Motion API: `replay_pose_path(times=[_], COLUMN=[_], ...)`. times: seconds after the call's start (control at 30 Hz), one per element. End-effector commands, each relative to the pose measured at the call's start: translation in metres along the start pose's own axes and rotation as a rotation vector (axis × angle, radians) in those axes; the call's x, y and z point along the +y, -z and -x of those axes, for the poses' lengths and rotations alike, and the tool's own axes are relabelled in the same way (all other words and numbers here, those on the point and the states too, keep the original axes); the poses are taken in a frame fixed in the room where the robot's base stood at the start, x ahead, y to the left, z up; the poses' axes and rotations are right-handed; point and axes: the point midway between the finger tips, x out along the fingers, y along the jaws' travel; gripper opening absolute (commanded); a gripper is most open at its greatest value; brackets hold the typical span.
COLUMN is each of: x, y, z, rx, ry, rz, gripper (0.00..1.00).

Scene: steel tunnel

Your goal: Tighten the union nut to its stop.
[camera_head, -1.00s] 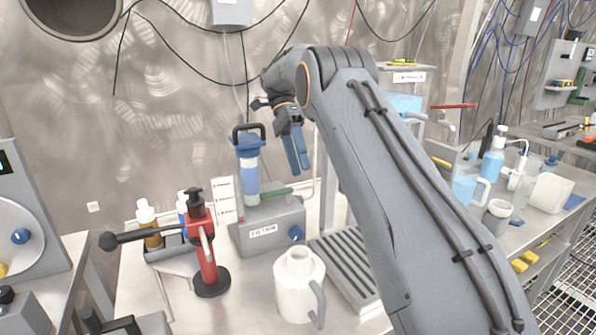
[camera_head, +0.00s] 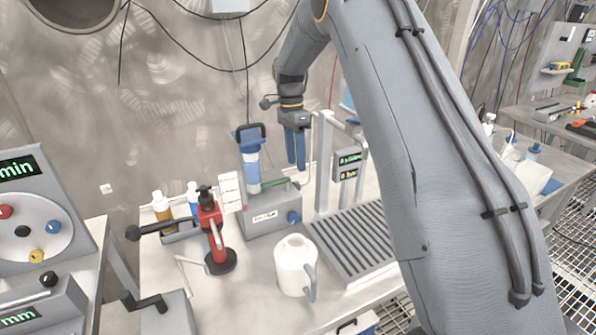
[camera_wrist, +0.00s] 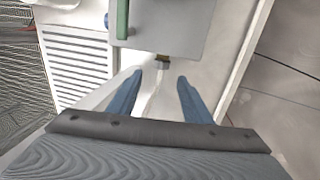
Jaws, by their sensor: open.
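The grey filter box (camera_head: 272,215) stands on the bench with a clear, blue-topped cartridge (camera_head: 251,165) on it. In the wrist view the box (camera_wrist: 190,30) carries a green lever (camera_wrist: 122,18). My gripper (camera_head: 296,166) points down, open and empty, above the box's right rear side. In the wrist view my gripper's (camera_wrist: 159,77) two blue fingers stand apart, with the fitting just beyond their tips, between them.
A slatted drain tray (camera_head: 355,245) and a frame with a small display (camera_head: 350,165) stand to the right. A white jug (camera_head: 294,265) and a red hand pump (camera_head: 213,230) stand in front. Bottles (camera_head: 162,207) stand at the left.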

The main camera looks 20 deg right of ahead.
Motion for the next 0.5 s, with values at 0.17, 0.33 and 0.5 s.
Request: replay_pose_path(times=[0.17,0.33,0.5], x=[0.001,0.001,0.000], y=[0.000,-0.001,-0.001], z=[-0.004,-0.025,-0.051], rx=[0.000,-0.001,0.000], ry=[0.028,0.025,0.026], rz=[-0.003,-0.003,-0.003], gripper=[0.45,0.45,0.45])
